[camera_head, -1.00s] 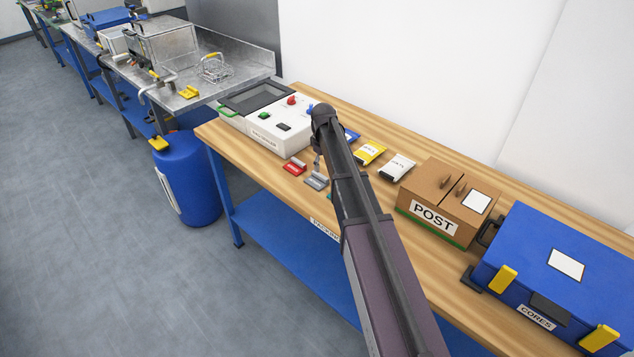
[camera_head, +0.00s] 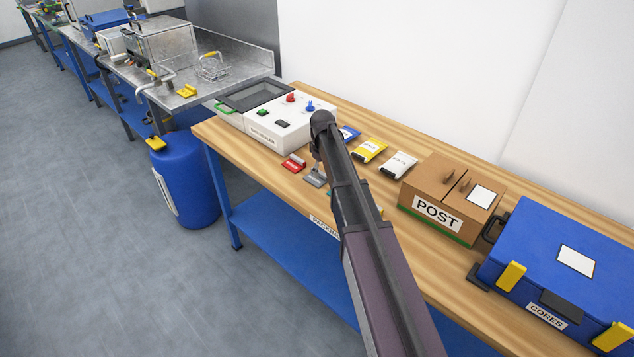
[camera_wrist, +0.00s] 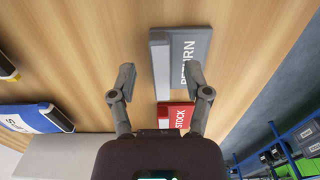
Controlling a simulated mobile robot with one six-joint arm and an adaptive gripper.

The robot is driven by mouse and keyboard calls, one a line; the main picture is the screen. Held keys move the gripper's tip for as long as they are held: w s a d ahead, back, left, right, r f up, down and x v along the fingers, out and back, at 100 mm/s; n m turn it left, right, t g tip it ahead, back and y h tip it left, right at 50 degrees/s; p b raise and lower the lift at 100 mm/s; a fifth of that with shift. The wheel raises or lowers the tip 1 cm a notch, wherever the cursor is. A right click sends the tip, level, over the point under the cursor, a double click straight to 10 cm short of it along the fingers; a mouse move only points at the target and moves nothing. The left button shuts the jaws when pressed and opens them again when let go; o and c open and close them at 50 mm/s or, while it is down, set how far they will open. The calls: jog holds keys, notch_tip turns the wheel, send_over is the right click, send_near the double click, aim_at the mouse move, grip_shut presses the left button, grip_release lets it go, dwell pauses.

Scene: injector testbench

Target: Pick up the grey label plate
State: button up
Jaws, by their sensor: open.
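The grey label plate (camera_head: 315,179) lies on the wooden bench, just left of my arm in the head view. In the wrist view the grey label plate (camera_wrist: 182,60) reads "RETURN" and has a paler raised strip along its left side. My gripper (camera_wrist: 160,78) is open and empty, its two fingers spread apart. The right fingertip overlaps the plate's lower right part in the picture; the left fingertip is over bare wood. I cannot tell the height between fingers and plate. In the head view my gripper is mostly hidden behind my arm.
A red label plate (camera_wrist: 176,115) marked "STOCK" lies close beside the grey one. A white machine (camera_head: 280,125) stands behind them. Yellow (camera_head: 369,150) and white (camera_head: 398,165) packets, a brown POST box (camera_head: 450,197) and a blue CORES case (camera_head: 560,265) stand to the right.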

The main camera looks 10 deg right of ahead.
jog(key=shift+f, duration=0.4)
dwell(0.3)
grip_shut()
